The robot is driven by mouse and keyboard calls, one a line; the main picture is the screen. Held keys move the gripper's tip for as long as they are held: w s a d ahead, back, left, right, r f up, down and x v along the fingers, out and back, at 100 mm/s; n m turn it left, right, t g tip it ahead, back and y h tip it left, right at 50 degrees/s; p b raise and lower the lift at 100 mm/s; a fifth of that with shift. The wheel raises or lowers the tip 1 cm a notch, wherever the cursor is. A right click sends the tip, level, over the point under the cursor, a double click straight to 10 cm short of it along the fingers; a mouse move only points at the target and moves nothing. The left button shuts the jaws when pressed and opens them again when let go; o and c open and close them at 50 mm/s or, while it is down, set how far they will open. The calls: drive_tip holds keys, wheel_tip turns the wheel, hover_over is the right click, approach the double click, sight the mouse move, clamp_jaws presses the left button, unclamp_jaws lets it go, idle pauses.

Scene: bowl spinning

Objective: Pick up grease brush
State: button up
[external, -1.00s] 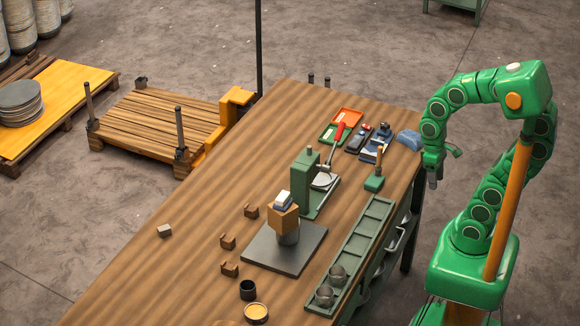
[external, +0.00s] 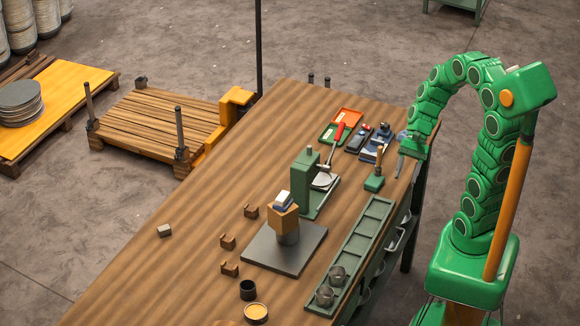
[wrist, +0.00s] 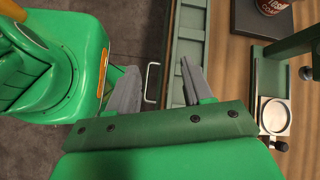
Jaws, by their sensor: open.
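A small upright brush-like tool with an orange-brown handle (external: 379,158) stands in a green block holder (external: 374,184) near the table's right edge; I take it for the grease brush. Its bristles are hidden in the holder. My gripper (external: 399,167) is just right of it and apart from it, over the table's right edge, fingers pointing down. In the wrist view my gripper (wrist: 159,70) is open with nothing between the fingers. The brush cannot be made out in the wrist view.
A red-handled tool (external: 338,133), coloured trays (external: 346,116) and dark items lie behind the brush. A green stand (external: 305,180) is left of it. The table's left side is mostly clear.

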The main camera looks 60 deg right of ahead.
drive_tip(key=w+d+f+m+t, duration=0.1)
drive_tip(key=w+d+m+t, duration=0.45)
drive_tip(key=d, duration=0.35)
drive_tip(key=w+d+f+m+t, duration=0.2)
drive_tip(key=w+d+m+t, duration=0.2)
drive_tip(key=d+m, duration=0.35)
hover_over(379, 166)
drive_tip(key=d, duration=0.1)
drive_tip(key=shift+w+f+y, duration=0.1)
drive_tip(key=shift+f+y, duration=0.3)
drive_tip(key=shift+f, duration=0.1)
drive_tip(key=shift+x, duration=1)
drive_tip(key=shift+c, duration=0.3)
clamp_jaws()
